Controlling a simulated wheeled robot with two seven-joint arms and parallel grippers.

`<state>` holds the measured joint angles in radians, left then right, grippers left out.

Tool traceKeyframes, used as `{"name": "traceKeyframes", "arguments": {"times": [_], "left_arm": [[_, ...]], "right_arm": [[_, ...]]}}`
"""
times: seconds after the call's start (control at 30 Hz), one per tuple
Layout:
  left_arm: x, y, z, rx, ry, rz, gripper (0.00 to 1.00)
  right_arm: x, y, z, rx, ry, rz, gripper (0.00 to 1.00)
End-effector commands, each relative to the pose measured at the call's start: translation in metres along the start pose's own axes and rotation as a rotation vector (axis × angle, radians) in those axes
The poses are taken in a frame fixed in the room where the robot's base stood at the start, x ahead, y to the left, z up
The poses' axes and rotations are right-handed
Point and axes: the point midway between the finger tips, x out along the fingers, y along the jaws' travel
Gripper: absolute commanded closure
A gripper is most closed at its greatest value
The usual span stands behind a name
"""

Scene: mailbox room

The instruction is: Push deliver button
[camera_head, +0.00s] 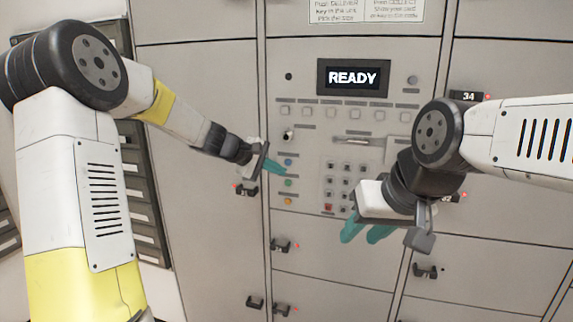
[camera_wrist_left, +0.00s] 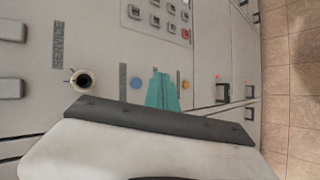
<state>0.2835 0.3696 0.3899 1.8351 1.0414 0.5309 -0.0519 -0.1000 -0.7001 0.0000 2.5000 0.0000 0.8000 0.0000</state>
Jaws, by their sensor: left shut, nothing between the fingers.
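The panel has a column of small round buttons: a blue button (camera_head: 288,161), a green button (camera_head: 288,183) and a yellow button (camera_head: 288,201). Their labels are too small to read, so I cannot tell which is the deliver button. My left gripper (camera_head: 277,168) has its teal fingers shut and empty, pointing at the panel by the blue and green buttons. In the left wrist view the fingers (camera_wrist_left: 161,90) lie between the blue button (camera_wrist_left: 136,83) and the orange-yellow button (camera_wrist_left: 185,84), hiding the green one. Contact cannot be told. My right gripper (camera_head: 365,232) is open and empty, lower right.
A display (camera_head: 353,78) reads READY above a row of square buttons. A keypad (camera_head: 345,185) lies right of the round buttons. A key switch (camera_wrist_left: 82,80) is near the SERVICE label. Locker doors with black latches (camera_head: 281,245) surround the panel.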

Motion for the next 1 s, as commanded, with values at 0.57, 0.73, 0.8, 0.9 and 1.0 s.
{"name": "traceKeyframes", "arguments": {"times": [0.57,0.73,0.8,0.9,1.0], "left_arm": [[0.025,0.018,-0.018,0.0,0.0,0.0,1.0],[0.025,0.018,-0.018,0.0,0.0,0.0,1.0],[0.025,0.018,-0.018,0.0,-0.001,0.0,1.0],[0.025,0.018,-0.018,0.0,-0.001,0.0,1.0],[0.025,0.018,-0.018,0.0,-0.001,0.0,1.0]], "right_arm": [[0.0,0.0,0.0,0.0,0.0,0.0,0.64],[0.0,0.0,0.0,0.0,0.0,0.0,0.64],[0.0,0.0,0.0,0.0,0.0,0.0,0.64],[0.0,0.0,0.0,0.0,0.0,0.0,0.64],[0.0,0.0,0.0,0.0,0.0,0.0,0.64]]}}
